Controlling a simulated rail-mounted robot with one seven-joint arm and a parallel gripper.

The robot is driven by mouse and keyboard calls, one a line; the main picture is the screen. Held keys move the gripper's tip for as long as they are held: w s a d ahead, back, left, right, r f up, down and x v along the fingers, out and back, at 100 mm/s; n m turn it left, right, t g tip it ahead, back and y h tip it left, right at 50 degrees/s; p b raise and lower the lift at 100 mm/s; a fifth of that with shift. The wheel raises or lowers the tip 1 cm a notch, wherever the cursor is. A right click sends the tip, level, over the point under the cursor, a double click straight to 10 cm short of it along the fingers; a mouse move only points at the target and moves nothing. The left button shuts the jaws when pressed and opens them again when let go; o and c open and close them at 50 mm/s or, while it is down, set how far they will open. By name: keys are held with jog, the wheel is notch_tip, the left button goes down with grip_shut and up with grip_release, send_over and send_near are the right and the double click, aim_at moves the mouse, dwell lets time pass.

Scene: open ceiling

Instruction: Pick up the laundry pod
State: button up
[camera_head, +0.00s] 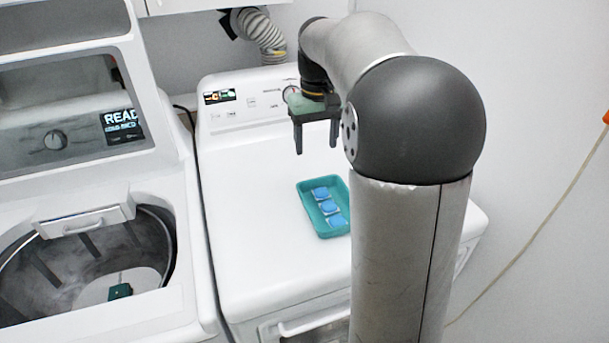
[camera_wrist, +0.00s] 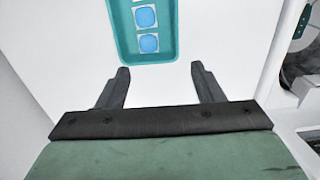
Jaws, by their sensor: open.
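Several blue laundry pods with pale edges lie in a row in a teal tray (camera_head: 302,199) on top of the white dryer. The middle laundry pod (camera_head: 328,207) shows in the head view, and the lowest laundry pod (camera_wrist: 149,43) shows near the tray's near end in the wrist view. The tray (camera_wrist: 124,46) is cut off at the top there. My gripper (camera_head: 317,150) is open and empty above the dryer top, behind the tray in the head view. In the wrist view my gripper (camera_wrist: 161,72) has its fingers apart, with the tray beyond their tips.
The white dryer top (camera_head: 260,230) is clear around the tray. At the left stands an open washer (camera_head: 90,260) with its lid up and a dark green item (camera_head: 120,291) inside. The dryer's control panel (camera_head: 245,100) and a wall are behind.

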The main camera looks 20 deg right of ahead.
jog(key=w+d, duration=0.2)
send_over(321, 196)
jog(key=f, duration=1)
jog(key=shift+a+f+p, duration=0.1)
jog(key=shift+a+p, duration=0.1)
jog(key=shift+p, duration=0.2)
jog(key=shift+s+d+f+p, duration=0.1)
jog(key=shift+f+p, duration=0.2)
jog(key=shift+f, duration=1.2)
jog(key=shift+d+f+p, duration=0.1)
jog(key=shift+f+p, duration=0.2)
jog(key=shift+f, duration=1.2)
jog(key=c, duration=1.1)
